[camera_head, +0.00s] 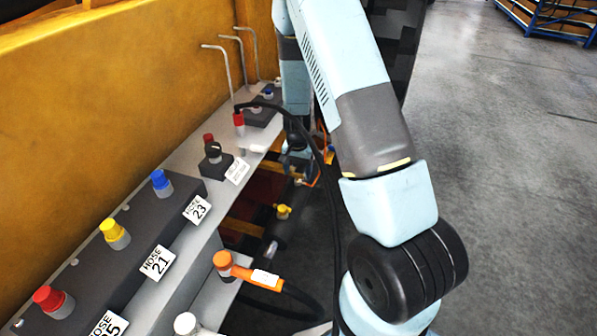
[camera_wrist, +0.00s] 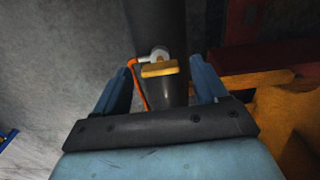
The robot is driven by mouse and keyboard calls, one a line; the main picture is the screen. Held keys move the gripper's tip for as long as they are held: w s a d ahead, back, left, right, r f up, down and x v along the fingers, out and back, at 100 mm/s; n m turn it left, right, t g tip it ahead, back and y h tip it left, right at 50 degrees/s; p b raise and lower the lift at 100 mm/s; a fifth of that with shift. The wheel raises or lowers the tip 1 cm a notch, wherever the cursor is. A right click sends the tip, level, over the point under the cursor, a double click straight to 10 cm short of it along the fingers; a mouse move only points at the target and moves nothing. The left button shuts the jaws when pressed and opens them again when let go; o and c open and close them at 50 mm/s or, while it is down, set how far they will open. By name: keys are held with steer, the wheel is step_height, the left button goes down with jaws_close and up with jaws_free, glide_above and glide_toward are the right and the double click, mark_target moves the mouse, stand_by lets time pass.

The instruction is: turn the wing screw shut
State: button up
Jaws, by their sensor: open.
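The wing screw, a flat yellow wing (camera_wrist: 159,70) on a grey round boss, shows in the wrist view against a dark cylindrical pipe (camera_wrist: 157,20). My gripper (camera_wrist: 160,84) is open, with one blue finger on each side of the wing. Visible gaps separate the wing from both fingers, and I see no contact. How far the wing lies beyond the fingertips is hard to judge. In the head view my arm hides much of the gripper area, and I cannot pick out the wing screw there with certainty.
An orange cord (camera_wrist: 136,84) hangs just left of the wing. Yellow-orange structure (camera_wrist: 290,108) lies at right in the wrist view. In the head view, a grey bench with coloured hose couplings (camera_head: 115,234) stands left, below a yellow wall (camera_head: 110,75). Open floor (camera_head: 500,200) lies right.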

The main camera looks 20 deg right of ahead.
step_height(320, 180, up, 13)
stand_by(0.5)
steer(key=shift+r, duration=0.15)
steer(key=s+r+n+t, duration=0.1)
steer(key=s+r, duration=0.3)
steer(key=r, duration=0.3)
steer(key=s+r+n+t+y, duration=0.1)
steer(key=s+r, duration=0.2)
steer(key=r, duration=0.4)
steer(key=s+r+n+t, duration=0.1)
steer(key=s+r, duration=0.3)
steer(key=r, duration=0.3)
steer(key=s+r+n+t, duration=0.1)
steer(key=s+r+n, duration=0.1)
steer(key=s+r, duration=0.3)
steer(key=s+r+n+t+h, duration=0.1)
steer(key=s+r, duration=0.3)
steer(key=s, duration=0.8)
steer(key=shift+s+d+r+n+t, duration=0.3)
steer(key=shift+d+r+n, duration=0.1)
steer(key=shift+d+n, duration=0.1)
steer(key=shift+c, duration=0.3)
